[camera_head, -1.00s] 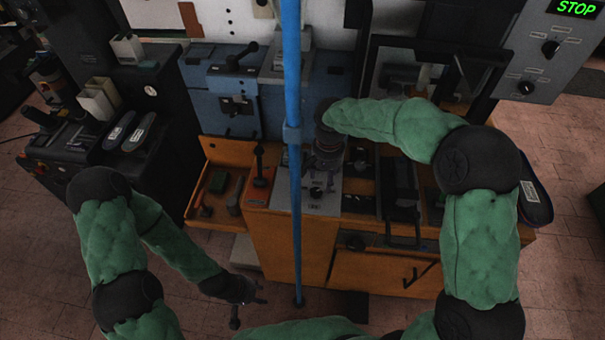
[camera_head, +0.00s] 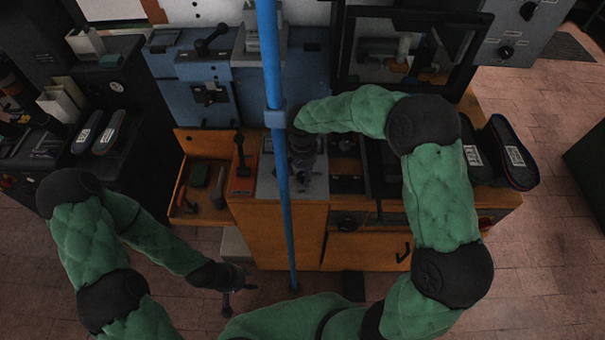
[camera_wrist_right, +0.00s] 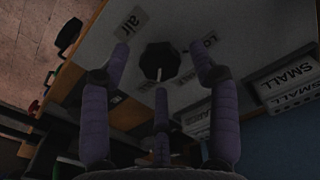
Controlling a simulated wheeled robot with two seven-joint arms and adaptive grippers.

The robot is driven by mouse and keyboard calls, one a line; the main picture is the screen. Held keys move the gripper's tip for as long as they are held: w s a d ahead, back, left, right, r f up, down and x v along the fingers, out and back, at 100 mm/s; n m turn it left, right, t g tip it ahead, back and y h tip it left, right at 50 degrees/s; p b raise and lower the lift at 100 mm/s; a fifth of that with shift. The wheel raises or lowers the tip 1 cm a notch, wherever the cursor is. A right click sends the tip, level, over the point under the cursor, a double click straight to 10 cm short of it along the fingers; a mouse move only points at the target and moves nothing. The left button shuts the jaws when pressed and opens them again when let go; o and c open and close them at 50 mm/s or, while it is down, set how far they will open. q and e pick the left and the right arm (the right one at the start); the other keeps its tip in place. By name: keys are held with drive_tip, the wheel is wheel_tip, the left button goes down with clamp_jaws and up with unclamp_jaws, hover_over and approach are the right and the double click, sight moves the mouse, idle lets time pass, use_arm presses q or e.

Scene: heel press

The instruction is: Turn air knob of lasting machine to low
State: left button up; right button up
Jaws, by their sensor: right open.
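The air knob (camera_wrist_right: 160,60) is a dark, many-sided knob on a pale panel (camera_wrist_right: 103,48) in the right wrist view. An "air" label (camera_wrist_right: 132,22) is at its upper left and a partly covered "LO" label (camera_wrist_right: 205,43) at its right. My right gripper (camera_wrist_right: 159,66) is open, its purple fingers spread around the knob's outline with visible gaps; contact depth is unclear. In the head view my right gripper (camera_head: 303,155) hangs over the grey panel (camera_head: 283,188) and hides the knob. My left gripper (camera_head: 232,279) hangs low at left, away from the machine; its fingers are unclear.
A blue vertical pole (camera_head: 276,150) stands in front of the panel. An orange tray (camera_head: 180,208) with tools is left of it. "SMALL" labelled items (camera_wrist_right: 285,82) lie right of the knob. Shoe-like pieces (camera_head: 513,152) rest at the right.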

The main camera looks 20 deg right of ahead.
drive_tip(key=shift+f, duration=0.3)
drive_tip(key=c, duration=1.1)
drive_tip(key=shift+c, duration=0.2)
